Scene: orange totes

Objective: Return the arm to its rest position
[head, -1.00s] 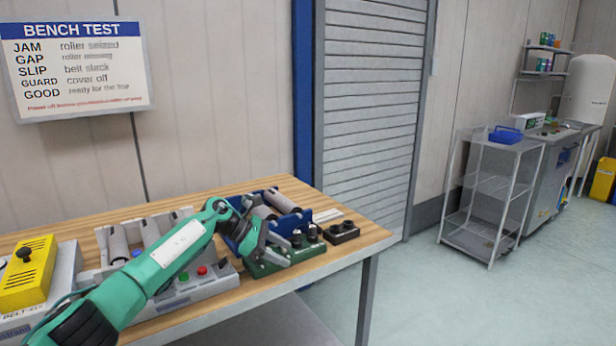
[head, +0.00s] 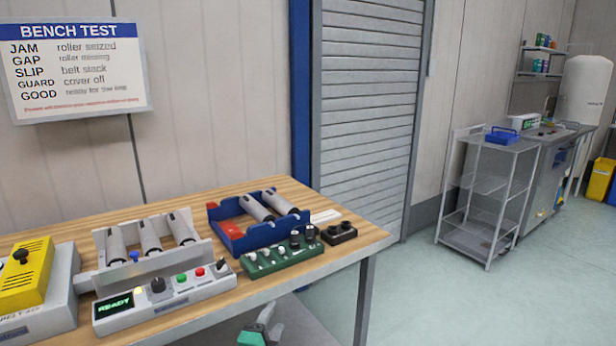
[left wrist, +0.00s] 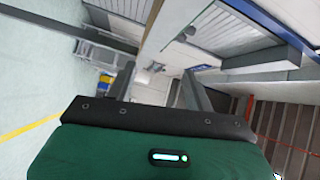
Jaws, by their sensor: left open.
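My left arm is mostly out of the head view. Only a green and grey part of my left gripper (head: 262,328) shows at the bottom edge, below the front edge of the wooden bench (head: 340,246). In the left wrist view my left gripper (left wrist: 160,84) is open, its two grey fingers apart with nothing between them. The green hand body fills the bottom of that view. My right gripper is not in view.
On the bench stand a roller unit (head: 165,289) with a lit READY display, a blue bin (head: 240,238) holding rollers, a green control block (head: 282,258) and a yellow box (head: 25,272). A wire cart (head: 487,190) stands at right. Floor beside the bench is clear.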

